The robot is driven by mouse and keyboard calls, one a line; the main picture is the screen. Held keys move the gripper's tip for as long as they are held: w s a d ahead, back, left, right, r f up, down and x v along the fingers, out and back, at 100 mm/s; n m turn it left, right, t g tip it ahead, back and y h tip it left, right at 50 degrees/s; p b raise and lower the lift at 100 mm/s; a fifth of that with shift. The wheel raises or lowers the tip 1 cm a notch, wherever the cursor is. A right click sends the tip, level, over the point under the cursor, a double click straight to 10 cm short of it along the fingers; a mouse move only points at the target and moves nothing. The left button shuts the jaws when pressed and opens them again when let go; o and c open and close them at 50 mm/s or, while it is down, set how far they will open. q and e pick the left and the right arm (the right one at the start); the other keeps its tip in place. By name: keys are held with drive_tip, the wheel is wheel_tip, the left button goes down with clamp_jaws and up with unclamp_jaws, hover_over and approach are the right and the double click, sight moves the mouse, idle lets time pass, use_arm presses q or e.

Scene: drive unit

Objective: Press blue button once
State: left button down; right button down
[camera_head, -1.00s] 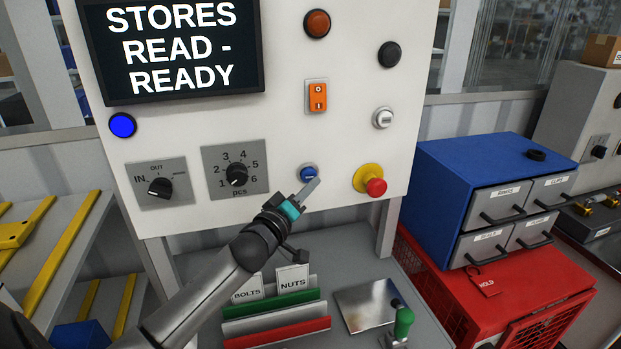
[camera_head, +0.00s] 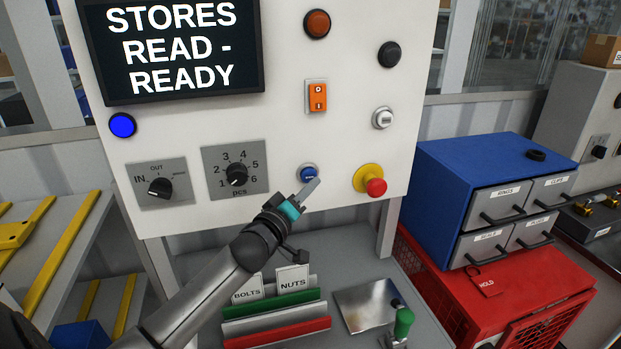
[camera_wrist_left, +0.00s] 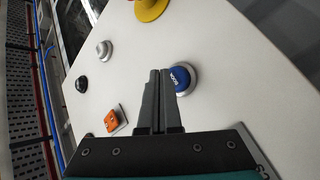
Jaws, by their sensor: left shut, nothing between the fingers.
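The blue push button (camera_head: 308,171) sits in a metal ring low on the white panel (camera_head: 290,130), left of the red mushroom button. My left gripper (camera_head: 314,185) is shut and empty. In the head view its fingertips overlap the button's lower edge. In the left wrist view the fingertips (camera_wrist_left: 160,74) appear just left of the button and hide part of its ring. I cannot tell whether they touch it. My right gripper is not in view.
A red mushroom button (camera_head: 376,187) on a yellow base is to the right. A rotary knob (camera_head: 237,174) is to the left. A larger blue round light (camera_head: 122,125) glows under the screen (camera_head: 180,85). Below are card racks and a green-handled lever (camera_head: 403,322).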

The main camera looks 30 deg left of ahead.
use_arm(q)
drive_tip(key=shift+w+a, duration=0.1)
idle(0.6)
drive_tip(key=shift+w+a, duration=0.25)
drive_tip(key=shift+w+a, duration=0.25)
drive_tip(key=shift+a, duration=0.1)
idle(0.7)
drive_tip(key=shift+d, duration=0.1)
drive_tip(key=shift+s+d+p, duration=0.55)
drive_tip(key=shift+s+p, duration=0.05)
drive_tip(key=shift+p, duration=0.1)
drive_tip(key=shift+d, duration=0.1)
drive_tip(key=s+d+p, duration=0.3)
drive_tip(key=s+d, duration=0.1)
drive_tip(key=shift+d, duration=0.2)
